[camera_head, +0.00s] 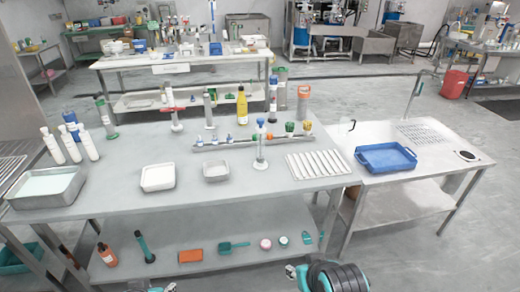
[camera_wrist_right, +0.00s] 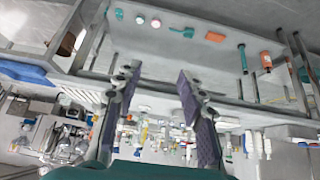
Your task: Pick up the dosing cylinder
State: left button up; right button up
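Several upright cylinders stand on the long grey table (camera_head: 120,200) in the head view, and I cannot be sure which one is the dosing cylinder. The likeliest is a slim clear cylinder (camera_head: 261,146) with a blue top and a round white base, standing upright in front of a low rack. A cylinder with a red part (camera_head: 174,116) and a grey one (camera_head: 209,109) stand behind it. My right gripper (camera_wrist_right: 155,76) is open and empty in its wrist view, away from any object. My left gripper is not clearly in view.
White trays (camera_head: 158,177) and a ribbed white rack (camera_head: 317,164) lie on the table. White bottles (camera_head: 53,146) and a metal basin (camera_head: 47,187) are at left. A blue tray (camera_head: 385,157) is on the right-hand table. The tabletop's front strip is clear.

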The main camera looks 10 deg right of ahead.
aim_at(260, 165)
jog(key=i+u, duration=0.15)
jog(key=i, duration=0.3)
jog(key=i+l+u, duration=0.15)
jog(key=i, duration=0.3)
jog(key=i+l+u, duration=0.15)
jog(key=i, duration=0.3)
